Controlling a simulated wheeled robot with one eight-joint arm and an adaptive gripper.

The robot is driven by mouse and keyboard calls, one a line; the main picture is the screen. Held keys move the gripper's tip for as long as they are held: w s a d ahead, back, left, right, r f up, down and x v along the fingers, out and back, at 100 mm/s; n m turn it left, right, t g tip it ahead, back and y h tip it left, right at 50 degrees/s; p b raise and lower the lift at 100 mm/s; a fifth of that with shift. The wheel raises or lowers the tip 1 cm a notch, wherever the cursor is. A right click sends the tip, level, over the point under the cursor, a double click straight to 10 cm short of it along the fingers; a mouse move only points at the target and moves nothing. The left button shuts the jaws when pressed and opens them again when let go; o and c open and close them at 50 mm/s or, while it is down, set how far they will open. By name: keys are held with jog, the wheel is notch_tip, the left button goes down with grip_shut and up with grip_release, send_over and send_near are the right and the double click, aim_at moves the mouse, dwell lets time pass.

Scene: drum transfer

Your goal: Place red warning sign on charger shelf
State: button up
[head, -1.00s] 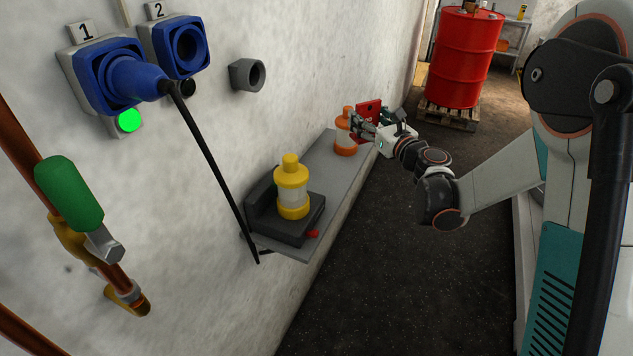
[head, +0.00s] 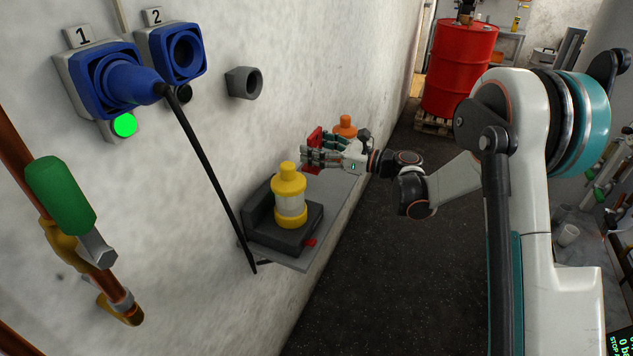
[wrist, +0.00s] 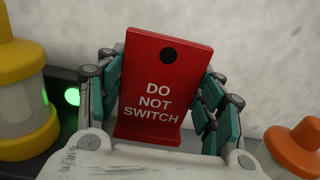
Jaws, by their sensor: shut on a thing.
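The red warning sign (head: 314,138) reads "DO NOT SWITCH" in the wrist view (wrist: 160,92). It is an upright plate with a dark round hole near its top and a foot at its bottom. My gripper (head: 310,153) is shut on it, with fingers at both sides of the plate. The grey charger shelf (head: 336,192) runs along the wall. The sign is over the shelf, between the yellow-capped lamp and the orange-capped one. I cannot tell whether its foot touches the shelf.
The yellow lamp (head: 290,194) stands in a dark charger (head: 262,212) at the shelf's near end. The orange-capped lamp (head: 345,126) is behind my gripper. A black cable (head: 212,170) hangs near the charger. A red drum (head: 460,65) stands on a pallet farther back.

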notch_tip(320, 180, down, 10)
jog(key=shift+r+b, duration=0.1)
jog(key=shift+b, duration=1.1)
jog(key=o, duration=1.1)
jog(key=shift+f, duration=0.2)
jog(key=shift+c, duration=0.2)
jog(key=shift+r, duration=0.15)
